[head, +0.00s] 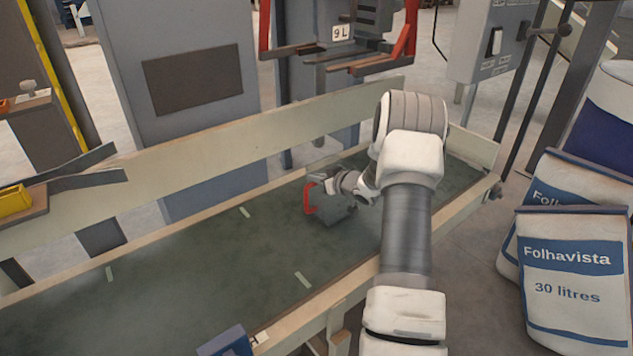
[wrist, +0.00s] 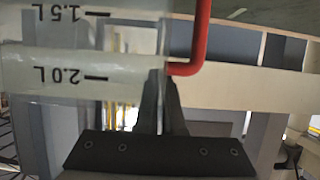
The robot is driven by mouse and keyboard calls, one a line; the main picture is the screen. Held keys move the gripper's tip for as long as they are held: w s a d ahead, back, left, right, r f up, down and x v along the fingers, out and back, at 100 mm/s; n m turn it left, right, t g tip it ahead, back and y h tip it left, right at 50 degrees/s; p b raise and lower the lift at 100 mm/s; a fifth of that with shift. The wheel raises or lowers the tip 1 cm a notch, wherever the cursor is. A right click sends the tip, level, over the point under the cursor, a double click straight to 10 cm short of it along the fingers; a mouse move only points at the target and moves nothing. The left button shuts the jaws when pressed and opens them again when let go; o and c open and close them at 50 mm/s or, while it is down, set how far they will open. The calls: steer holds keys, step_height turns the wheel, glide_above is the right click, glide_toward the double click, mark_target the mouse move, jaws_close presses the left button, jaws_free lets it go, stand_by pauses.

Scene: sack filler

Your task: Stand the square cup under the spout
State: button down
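A see-through cup with litre marks (wrist: 90,50) and a red handle (wrist: 198,45) fills the upper left of the wrist view, its lettering upside down. In the head view the cup (head: 332,210) looks grey and slightly tilted over the green belt, its red handle on the left. My gripper (head: 335,184) is at its upper edge. In the wrist view the fingers (wrist: 166,80) are close together at the cup's edge beside the handle, apparently gripping it; the exact contact is unclear. The filler's head (head: 345,55), labelled 9 L, stands behind the belt; its spout opening cannot be made out.
The green belt (head: 215,265) has pale rails (head: 200,150) along both sides and free room left of the cup. A red frame (head: 408,35) flanks the filler. A switch box (head: 490,40) is at upper right. Filled sacks (head: 572,280) stand at right. A yellow block (head: 14,200) lies at left.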

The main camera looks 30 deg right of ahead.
steer(key=shift+f, duration=0.1)
steer(key=c, duration=1)
jaws_free()
steer(key=shift+c, duration=0.2)
steer(key=shift+r, duration=0.25)
steer(key=shift+s+d+r, duration=0.1)
steer(key=shift+s+r, duration=0.05)
steer(key=shift+s, duration=0.1)
steer(key=p+v, duration=0.3)
steer(key=v, duration=0.8)
steer(key=shift+s+p, duration=0.25)
steer(key=shift+p, duration=0.05)
